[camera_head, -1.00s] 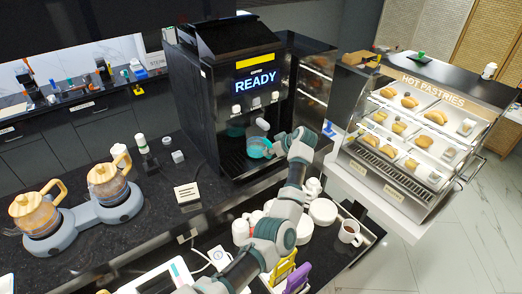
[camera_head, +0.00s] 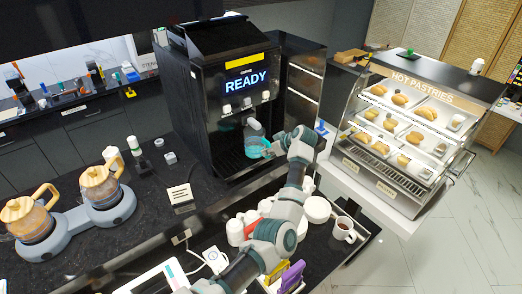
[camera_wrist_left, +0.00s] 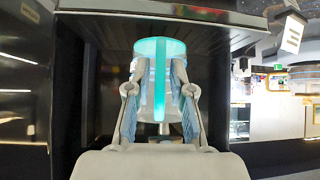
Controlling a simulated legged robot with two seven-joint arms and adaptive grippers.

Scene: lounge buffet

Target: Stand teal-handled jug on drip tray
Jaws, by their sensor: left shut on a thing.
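The teal-handled jug (camera_head: 256,148) is in the bay of the black coffee machine, under its front. In the left wrist view its teal handle (camera_wrist_left: 160,80) stands in the middle, with a clear body behind it. My left gripper (camera_head: 266,150) is shut on the jug, one finger on each side of it in the left wrist view (camera_wrist_left: 160,105). The dark drip tray (camera_head: 232,166) lies at the bottom of the bay, below the jug. I cannot tell whether the jug's base touches it. My right gripper does not show.
The coffee machine (camera_head: 190,95) reads READY. White cups (camera_head: 236,232) and a mug of dark drink (camera_head: 343,229) stand at the front counter under my arm. Two wooden-lidded pots (camera_head: 100,187) on a grey base (camera_head: 75,228) stand left. A pastry case (camera_head: 405,135) is at right.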

